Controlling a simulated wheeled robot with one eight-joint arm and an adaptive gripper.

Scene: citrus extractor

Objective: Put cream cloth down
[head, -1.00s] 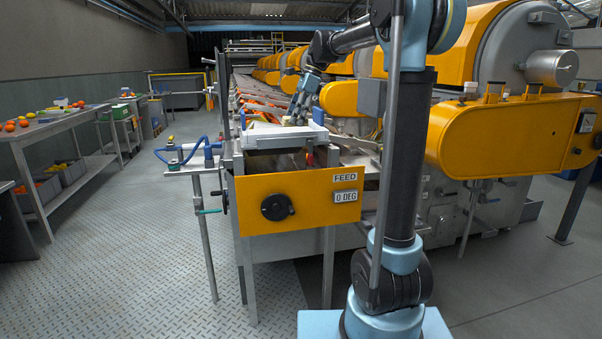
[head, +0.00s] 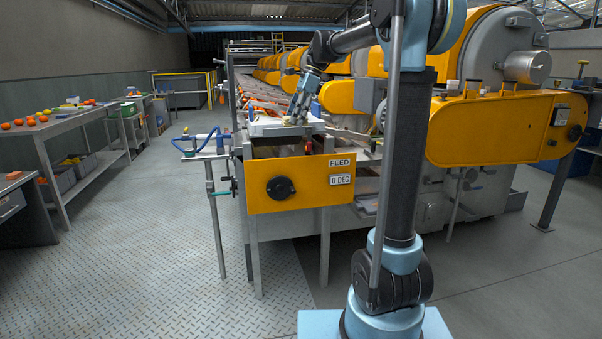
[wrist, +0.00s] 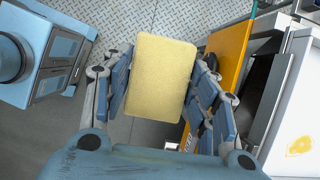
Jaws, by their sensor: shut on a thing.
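The cream cloth (wrist: 160,75) is a pale yellow, flat, rounded rectangle between the two blue-grey finger sets in the wrist view. My gripper (head: 297,108) is shut on it, with fingers on its left and right edges. In the head view the gripper hangs over or near the white tray-like top (head: 262,129) at the feed end; the cloth is small and hard to make out there. In the wrist view the white top (wrist: 292,108) is at the right, apart from the cloth in the picture, with a yellow smear (wrist: 300,145) on it.
The yellow FEED panel (head: 315,190) is below the white top. A blue-handled fitting (head: 200,143) juts out at its left. Yellow machine housings (head: 485,130) stand at the right. A fruit table (head: 75,123) is at the far left. The floor between is clear.

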